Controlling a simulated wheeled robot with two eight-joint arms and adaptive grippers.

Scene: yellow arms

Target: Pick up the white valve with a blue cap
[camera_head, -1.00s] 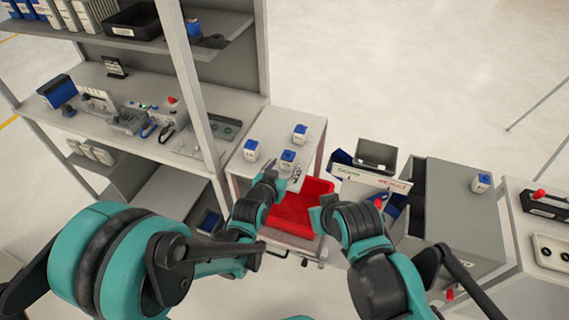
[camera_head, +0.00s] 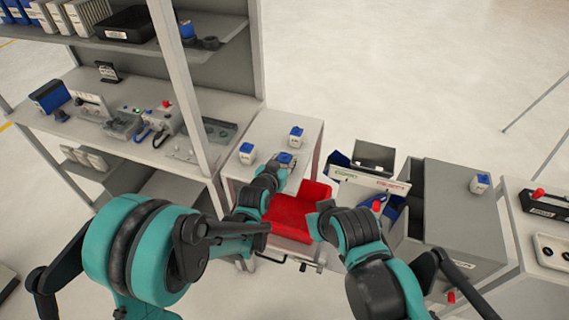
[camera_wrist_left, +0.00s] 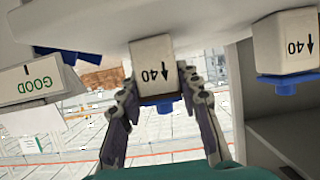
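Three white valves with blue caps stand on the small table: a left one (camera_head: 247,154), a back one (camera_head: 297,137) and a front one (camera_head: 286,159). My left gripper (camera_head: 279,166) is at the front valve and partly hides it. In the left wrist view, which looks upside down, the open fingers (camera_wrist_left: 158,88) flank a white valve (camera_wrist_left: 153,58) marked 40, its blue cap (camera_wrist_left: 165,107) between them. I cannot tell whether they touch it. Another valve (camera_wrist_left: 284,45) stands to the right there. My right arm hides most of its gripper, whose opening is unclear.
A red tray (camera_head: 292,218) lies in front of the table. A grey shelf (camera_head: 130,160) with devices stands left. Right are a box with a GOOD label (camera_head: 366,180) and a grey cabinet (camera_head: 460,215) bearing another blue-capped valve (camera_head: 480,183).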

